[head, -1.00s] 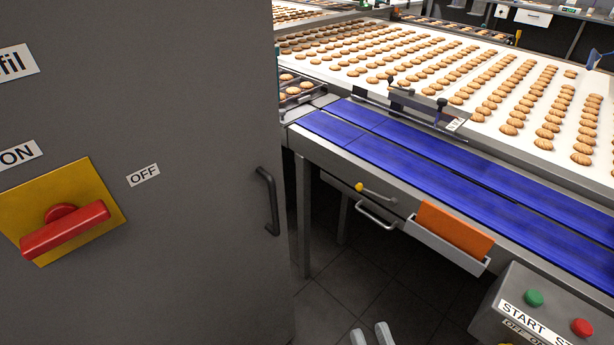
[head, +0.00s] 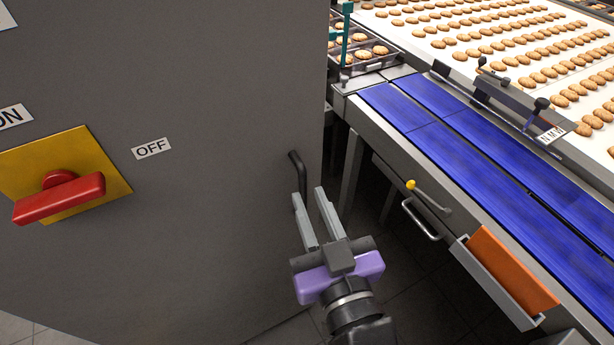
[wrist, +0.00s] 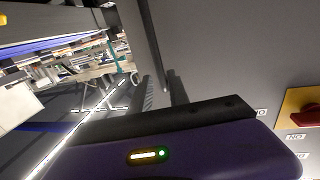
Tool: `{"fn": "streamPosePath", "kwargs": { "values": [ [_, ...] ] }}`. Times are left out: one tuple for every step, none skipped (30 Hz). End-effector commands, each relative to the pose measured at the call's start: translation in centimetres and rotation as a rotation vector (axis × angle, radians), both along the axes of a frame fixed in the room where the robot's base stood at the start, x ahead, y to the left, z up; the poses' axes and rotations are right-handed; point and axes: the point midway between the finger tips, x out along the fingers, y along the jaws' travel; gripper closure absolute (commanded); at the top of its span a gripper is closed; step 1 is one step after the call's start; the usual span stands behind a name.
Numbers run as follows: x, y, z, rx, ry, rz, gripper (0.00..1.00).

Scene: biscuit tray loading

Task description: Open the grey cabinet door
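The grey cabinet door (head: 220,230) fills the left of the head view and looks closed, with no gap visible. Its dark bar handle (head: 298,176) is upright near the door's right edge. In the wrist view, the purple gripper body covers the bottom and the grey door (wrist: 230,50) is at right.
A red rotary switch (head: 60,198) on a yellow plate is on the cabinet's left. Right of the cabinet is a blue conveyor (head: 470,150) with a drawer handle (head: 420,220) and an orange-filled bin (head: 510,268) on its side. Dark floor shows between them.

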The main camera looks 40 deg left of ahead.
Motion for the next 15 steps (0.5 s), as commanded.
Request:
{"fn": "streamPosePath", "kwargs": {
  "values": [
    [0.5,0.8,0.2,0.001,-0.001,0.002,0.79],
    [0.8,1.2,0.2,0.002,-0.001,0.001,0.79],
    [1.1,1.7,0.2,0.002,-0.001,0.0,0.79],
    [1.3,2.0,0.2,0.001,-0.002,0.0,0.79],
    [1.6,2.3,0.2,0.001,-0.002,0.0,0.79],
    [1.8,2.7,0.1,0.0,-0.001,0.0,0.79],
    [2.0,3.0,0.1,0.001,-0.001,0.0,0.79],
    [2.1,3.2,0.1,0.002,-0.001,0.0,0.79],
    [2.3,3.5,0.1,0.002,-0.001,0.0,0.79],
    [2.4,3.6,0.1,0.001,-0.001,0.0,0.79],
    [2.5,3.7,0.0,0.0,0.0,-0.001,0.79],
    [2.6,3.8,0.0,0.001,-0.001,-0.001,0.79],
    [2.6,3.8,0.0,0.001,-0.001,-0.001,0.79],
    [2.6,3.9,0.0,0.001,-0.001,-0.001,0.79],
    [2.7,3.9,0.0,0.001,-0.001,-0.002,0.79]
  ]
}}
